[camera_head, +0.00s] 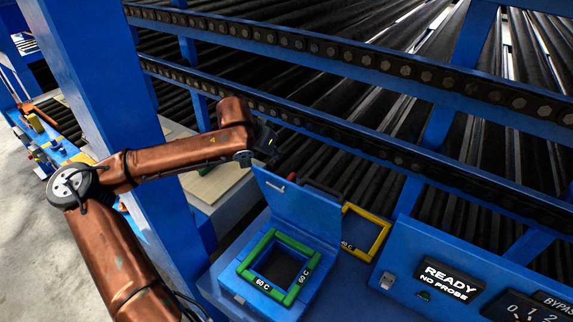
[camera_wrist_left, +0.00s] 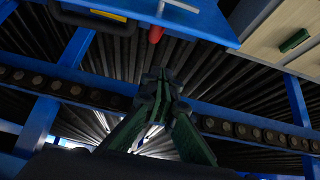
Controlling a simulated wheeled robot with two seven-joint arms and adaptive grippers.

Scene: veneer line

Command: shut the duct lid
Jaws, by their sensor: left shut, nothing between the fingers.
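The duct lid (camera_head: 300,212) is a blue panel that stands raised, roughly upright, at the back of a blue box. In front of it is a square opening with a green frame (camera_head: 248,264) marked 60 C. My left gripper (camera_head: 270,146) is shut and empty, above and behind the lid's upper left corner, apart from it. In the left wrist view its fingertips (camera_wrist_left: 160,76) meet below a blue panel edge (camera_wrist_left: 200,22) with a small red piece (camera_wrist_left: 155,34). My right gripper is not in view.
A yellow-framed opening (camera_head: 378,236) lies right of the lid. A blue panel with a READY display (camera_head: 450,276) stands at the right. A blue post (camera_head: 130,130) stands behind my left arm. Chain rails (camera_head: 340,52) and dark rollers fill the back.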

